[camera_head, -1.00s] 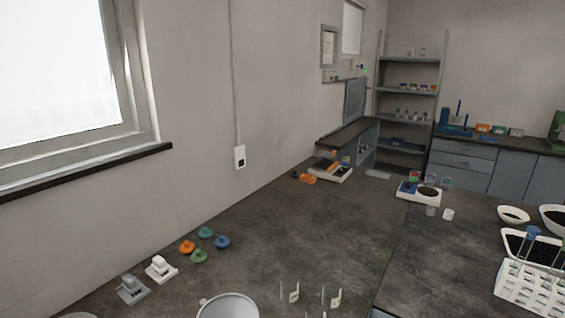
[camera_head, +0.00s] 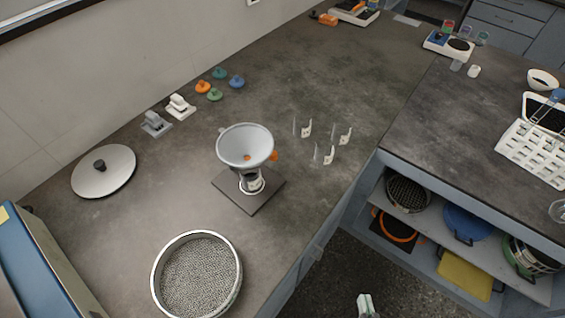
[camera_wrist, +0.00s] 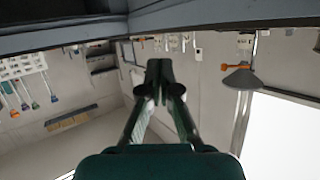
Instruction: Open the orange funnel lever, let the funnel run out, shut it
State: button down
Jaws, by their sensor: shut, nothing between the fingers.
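The funnel (camera_head: 245,141) is a pale grey bowl on a stand with a dark square base plate (camera_head: 236,198). The orange lever (camera_head: 273,156) sticks out at its right side, partly hidden by the rim. A small orange patch shows at the bottom inside the bowl. A pale cup (camera_head: 252,184) stands under the funnel. In the wrist view, which is upside down, the funnel (camera_wrist: 243,79) and its orange lever (camera_wrist: 236,67) are at the right. My gripper (camera_wrist: 159,72) is shut and empty, apart from the funnel. Whether the lever is open or shut is too small to tell.
A round sieve (camera_head: 198,278) lies in front of the funnel and a grey lid (camera_head: 104,171) to its left. Several small clear holders (camera_head: 327,155) stand to its right. Coloured knobs (camera_head: 215,94) lie near the wall. The worktop behind the holders is clear.

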aim_at(276, 158)
jog(key=w+a+r+n+y, duration=0.4)
jog(key=w+a+r+y, duration=0.1)
jog(key=w, duration=0.4)
jog(key=w+a+r+n+g+y, duration=0.1)
jog(key=w+a+r+n+y, duration=0.3)
jog(key=w, duration=0.6)
jog(key=shift+a+r+y, duration=0.7)
jog(key=shift+a+r, duration=0.05)
jog(key=shift+a, duration=0.15)
jog(key=shift+w, duration=0.1)
jog(key=x, duration=1.4)
jog(key=shift+d, duration=0.1)
